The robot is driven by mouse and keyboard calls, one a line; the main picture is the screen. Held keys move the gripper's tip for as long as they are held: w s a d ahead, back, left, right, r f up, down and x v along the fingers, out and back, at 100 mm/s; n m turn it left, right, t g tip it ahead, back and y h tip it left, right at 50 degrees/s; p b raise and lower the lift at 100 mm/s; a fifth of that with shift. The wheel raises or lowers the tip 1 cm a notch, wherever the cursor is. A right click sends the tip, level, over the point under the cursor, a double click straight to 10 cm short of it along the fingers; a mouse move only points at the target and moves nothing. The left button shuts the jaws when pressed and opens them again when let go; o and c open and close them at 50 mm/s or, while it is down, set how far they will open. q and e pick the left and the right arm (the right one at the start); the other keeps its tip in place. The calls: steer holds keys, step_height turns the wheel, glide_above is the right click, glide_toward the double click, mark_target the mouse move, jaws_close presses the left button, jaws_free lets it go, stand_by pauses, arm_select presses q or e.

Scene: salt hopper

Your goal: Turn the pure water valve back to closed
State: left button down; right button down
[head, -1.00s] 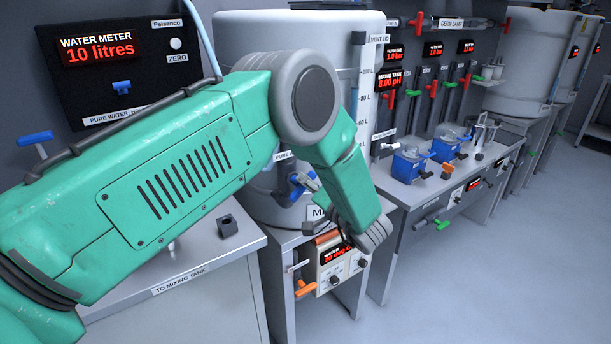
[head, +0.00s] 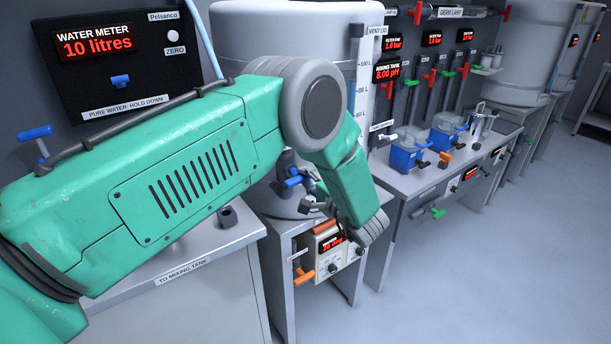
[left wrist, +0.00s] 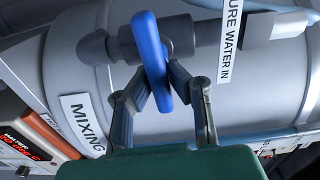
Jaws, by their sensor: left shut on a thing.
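The blue valve handle (head: 293,181) is on the front of the grey mixing tank (head: 235,40), beside my left forearm. In the left wrist view, the handle (left wrist: 150,48) stands nearly upright in the picture, slightly tilted, on a dark valve body in front of a grey pipe. A "PURE WATER IN" label (left wrist: 232,45) is to its right. My left gripper (left wrist: 165,88) has one finger on each side of the handle's lower part and is shut on it. In the head view, my forearm hides part of this gripper. My right gripper is not in view.
A water meter panel (head: 85,95) reading "10 litres" hangs at the left. Under the tank is a control box (head: 325,255) with an orange handle (head: 304,277). Blue-based devices (head: 408,153) stand on the bench at right. The floor at right is clear.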

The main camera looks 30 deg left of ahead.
arm_select(q)
steer(key=shift+s+d+f, duration=0.1)
steer(key=shift+d+f, duration=0.05)
steer(key=shift+f, duration=0.2)
steer(key=c, duration=1.7)
jaws_free()
steer(key=shift+o, duration=0.8)
steer(key=shift+w+r, duration=0.1)
steer(key=shift+w, duration=0.1)
steer(key=shift+s+d+r, duration=0.1)
steer(key=shift+s+d, duration=0.05)
steer(key=shift+d, duration=0.05)
steer(key=v, duration=1.1)
steer(key=shift+d+f, duration=0.25)
steer(key=shift+d, duration=0.1)
steer(key=shift+a, duration=0.1)
